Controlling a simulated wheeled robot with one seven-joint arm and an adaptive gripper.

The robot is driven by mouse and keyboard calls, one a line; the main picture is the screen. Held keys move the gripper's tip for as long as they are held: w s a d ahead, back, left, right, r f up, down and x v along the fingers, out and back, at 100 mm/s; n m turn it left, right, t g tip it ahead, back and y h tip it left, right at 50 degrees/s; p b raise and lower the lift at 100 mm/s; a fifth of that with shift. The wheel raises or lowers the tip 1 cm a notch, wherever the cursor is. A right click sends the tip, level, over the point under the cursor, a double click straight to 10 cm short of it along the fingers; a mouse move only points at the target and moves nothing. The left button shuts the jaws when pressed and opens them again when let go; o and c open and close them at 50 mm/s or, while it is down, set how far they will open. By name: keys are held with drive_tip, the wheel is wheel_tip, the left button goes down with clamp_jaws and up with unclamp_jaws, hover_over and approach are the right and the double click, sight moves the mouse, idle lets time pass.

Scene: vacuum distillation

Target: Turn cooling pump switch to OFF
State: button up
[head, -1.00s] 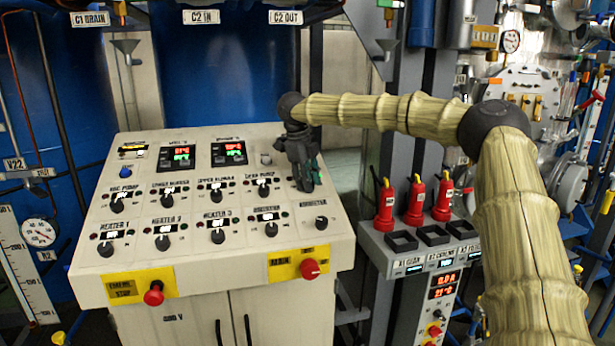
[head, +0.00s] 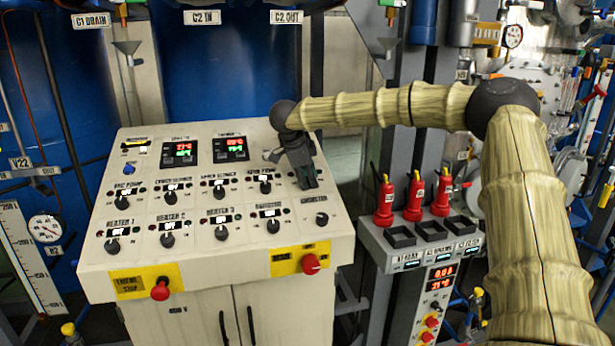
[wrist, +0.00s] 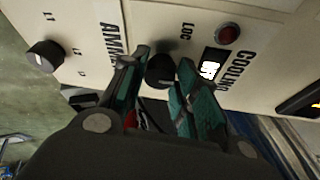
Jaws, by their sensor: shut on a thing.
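In the head view my gripper (head: 308,184) points down at the right end of the upper knob row and hides this knob. The pointer's exact setting is hard to read.
The control panel (head: 135,255) carries several other knobs and two lit controllers (head: 180,150). Red stop buttons (head: 160,290) sit on its front edge. Another knob (wrist: 44,57) is left in the wrist view. Red-handled items (head: 414,195) stand on a grey unit to the right.

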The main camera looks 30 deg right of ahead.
drive_tip(key=shift+d+r, duration=0.1)
drive_tip(key=shift+r, duration=0.15)
drive_tip(key=o, duration=1)
drive_tip(key=shift+c, duration=0.2)
drive_tip(key=shift+o, duration=0.2)
drive_tip(key=shift+f, duration=0.1)
drive_tip(key=v, duration=1.2)
drive_tip(key=shift+s+f, duration=0.1)
